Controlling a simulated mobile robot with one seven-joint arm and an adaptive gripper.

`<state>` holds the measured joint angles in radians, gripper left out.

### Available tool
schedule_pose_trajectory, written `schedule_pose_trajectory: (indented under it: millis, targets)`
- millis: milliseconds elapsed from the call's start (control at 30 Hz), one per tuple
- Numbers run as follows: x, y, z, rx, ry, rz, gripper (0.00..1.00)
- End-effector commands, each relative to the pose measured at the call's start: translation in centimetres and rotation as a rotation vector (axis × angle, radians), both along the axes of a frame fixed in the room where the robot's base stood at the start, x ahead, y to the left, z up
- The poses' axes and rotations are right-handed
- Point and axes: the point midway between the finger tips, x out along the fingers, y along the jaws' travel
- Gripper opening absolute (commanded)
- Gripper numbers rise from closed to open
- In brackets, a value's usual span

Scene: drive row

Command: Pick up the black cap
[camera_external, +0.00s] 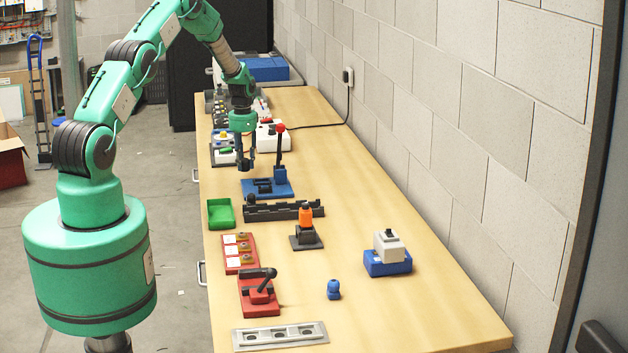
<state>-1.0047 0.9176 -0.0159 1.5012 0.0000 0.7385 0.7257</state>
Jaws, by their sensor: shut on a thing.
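My gripper (247,167) hangs pointing down over the far half of the wooden bench, above the left part of a blue fixture (283,188) with a red-knobbed lever. Its fingers are shut on a small dark thing that blends in with them; it is consistent with the black cap, but its shape is mostly hidden. The fingertips appear clear of the bench top, though the exact height cannot be told from this view. Another small black piece (250,199) stands at the left end of a long black rack (285,212), nearer than the gripper.
A green tray (221,213) lies left of the rack. An orange-topped black stand (306,234), red fixtures (259,298), a metal plate (280,336), a blue knob (333,290) and a white-and-blue box (388,256) stand nearer. The bench's right side is mostly clear, along a block wall.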

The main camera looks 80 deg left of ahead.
Motion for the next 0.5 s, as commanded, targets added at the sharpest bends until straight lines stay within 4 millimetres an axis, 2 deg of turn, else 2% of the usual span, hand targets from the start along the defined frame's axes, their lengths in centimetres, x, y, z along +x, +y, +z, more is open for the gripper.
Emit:
schedule_pose_trajectory:
  millis: [200,500]
  targets:
    - [-2.1,-3.0,0.4,0.000,0.000,0.000,0.12]
    - [-4.2,-6.2,0.7,-0.001,0.001,0.000,0.12]
